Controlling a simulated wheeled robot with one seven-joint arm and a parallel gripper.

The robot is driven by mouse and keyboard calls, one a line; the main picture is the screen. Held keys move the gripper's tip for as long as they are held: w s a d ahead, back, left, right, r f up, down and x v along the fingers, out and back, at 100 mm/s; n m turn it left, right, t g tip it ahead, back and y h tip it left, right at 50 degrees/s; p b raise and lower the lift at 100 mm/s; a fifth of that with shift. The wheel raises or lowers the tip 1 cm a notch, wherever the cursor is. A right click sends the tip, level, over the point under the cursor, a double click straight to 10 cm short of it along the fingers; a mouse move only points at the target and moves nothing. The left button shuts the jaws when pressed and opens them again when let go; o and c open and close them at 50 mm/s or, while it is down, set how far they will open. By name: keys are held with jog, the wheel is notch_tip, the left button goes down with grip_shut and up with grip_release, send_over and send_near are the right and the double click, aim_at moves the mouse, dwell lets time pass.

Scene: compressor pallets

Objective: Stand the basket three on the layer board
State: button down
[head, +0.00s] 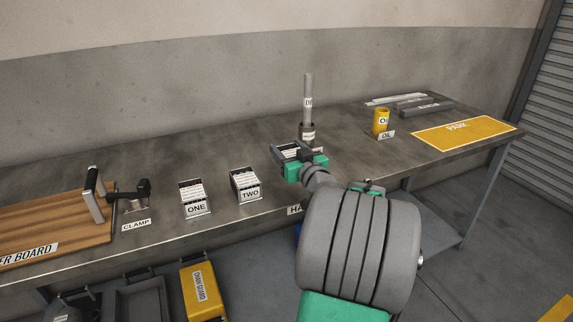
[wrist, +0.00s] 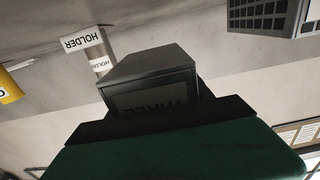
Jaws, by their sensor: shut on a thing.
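Basket three (wrist: 150,72) is a small dark box with a THREE label, upside down in the wrist view. My gripper (head: 291,153) is shut on it over the bench. In the head view the basket is largely hidden by the gripper, and I cannot tell whether it touches the bench. The layer board (head: 55,215) is a brown wooden board at the bench's left end, cut off by the picture edge. The gripper is well to its right.
Basket one (head: 195,198) and basket two (head: 245,185) stand between the board and my gripper. A clamp (head: 133,199) and an upright grey handle (head: 94,196) stand at the board's right end. A holder (head: 307,133) with a rod stands behind my gripper; a yellow oil can (head: 380,122) is right.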

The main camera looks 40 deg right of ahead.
jog(key=shift+w+d+f, duration=0.2)
jog(key=shift+w+f, duration=0.1)
jog(key=shift+f, duration=0.05)
jog(key=f, duration=0.1)
jog(key=f+b, duration=0.1)
jog(key=w+f, duration=0.1)
jog(key=shift+d+f+b, duration=0.3)
jog(key=shift+d+f, duration=0.05)
jog(key=shift+f, duration=0.3)
jog(key=shift+c, duration=2.1)
grip_release()
jog(key=shift+r, duration=0.1)
jog(key=v, duration=0.7)
jog(key=shift+s+d+f, duration=0.2)
jog(key=shift+s+d, duration=0.05)
jog(key=shift+s, duration=0.1)
jog(key=shift+o, duration=0.5)
jog(key=s+r+p, duration=0.1)
jog(key=p, duration=0.2)
jog(key=s+a+r+p, duration=0.1)
jog(key=p, duration=0.2)
jog(key=shift+s+p, duration=0.3)
jog(key=shift+s+a+f, duration=0.1)
jog(key=shift+a, duration=0.05)
jog(key=x, duration=0.5)
jog(key=f+x, duration=0.1)
jog(key=x, duration=0.1)
jog(key=shift+w+p, duration=0.35)
jog(key=shift+c, duration=0.2)
